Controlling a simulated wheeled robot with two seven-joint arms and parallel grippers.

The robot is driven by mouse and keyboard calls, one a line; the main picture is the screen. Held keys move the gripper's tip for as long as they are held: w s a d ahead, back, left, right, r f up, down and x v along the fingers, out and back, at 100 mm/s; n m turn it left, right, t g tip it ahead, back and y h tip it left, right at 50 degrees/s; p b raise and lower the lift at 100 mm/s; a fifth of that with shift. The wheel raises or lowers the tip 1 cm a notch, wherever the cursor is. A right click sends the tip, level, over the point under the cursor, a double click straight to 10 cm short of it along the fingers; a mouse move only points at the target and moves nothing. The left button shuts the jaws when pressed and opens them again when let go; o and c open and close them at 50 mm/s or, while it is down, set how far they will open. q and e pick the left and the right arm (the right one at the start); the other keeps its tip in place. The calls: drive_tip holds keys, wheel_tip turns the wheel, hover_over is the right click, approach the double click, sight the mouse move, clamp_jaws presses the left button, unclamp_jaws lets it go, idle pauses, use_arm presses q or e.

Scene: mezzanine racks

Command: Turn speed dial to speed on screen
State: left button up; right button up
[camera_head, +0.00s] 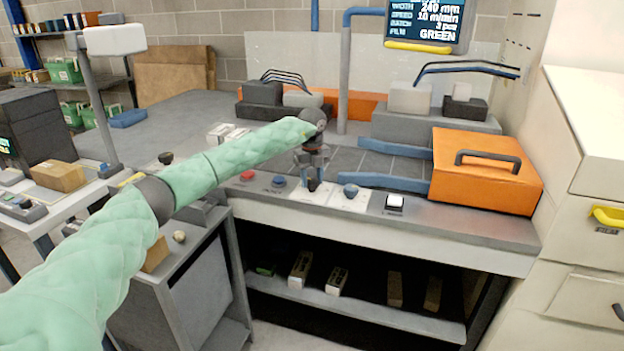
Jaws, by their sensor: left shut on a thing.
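The screen (428,22) at the top right shows speed 10 m/min, width 240 mm and film GREEN. My left gripper (312,178) points down at the front panel of the machine. It is shut on a small dark dial (313,186) on a white plate, mostly hidden by the fingers. I cannot read its scale or pointer. To its right a blue knob (350,190) sits on another white plate. To its left are a blue knob (278,181) and a red button (248,175). My right gripper is out of view.
A white button (394,202) is at the panel's right. An orange cover with a dark handle (487,170) stands behind it. A grey post rises behind my gripper. A shelf (360,309) below holds several small boxes. A white cabinet (585,190) bounds the right.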

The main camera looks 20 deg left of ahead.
sight(312, 180)
use_arm(q)
drive_tip(key=shift+r, duration=0.15)
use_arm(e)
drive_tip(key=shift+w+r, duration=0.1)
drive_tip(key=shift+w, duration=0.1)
use_arm(q)
drive_tip(key=o, duration=0.9)
drive_tip(key=shift+o, duration=0.3)
wheel_tip(312, 180, up, 8)
drive_tip(key=shift+f+b, duration=0.2)
drive_tip(key=shift+b, duration=0.5)
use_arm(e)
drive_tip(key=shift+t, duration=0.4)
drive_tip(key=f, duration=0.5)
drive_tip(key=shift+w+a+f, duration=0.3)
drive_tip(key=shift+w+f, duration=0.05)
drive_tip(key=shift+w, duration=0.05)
use_arm(q)
drive_tip(key=shift+m, duration=0.3)
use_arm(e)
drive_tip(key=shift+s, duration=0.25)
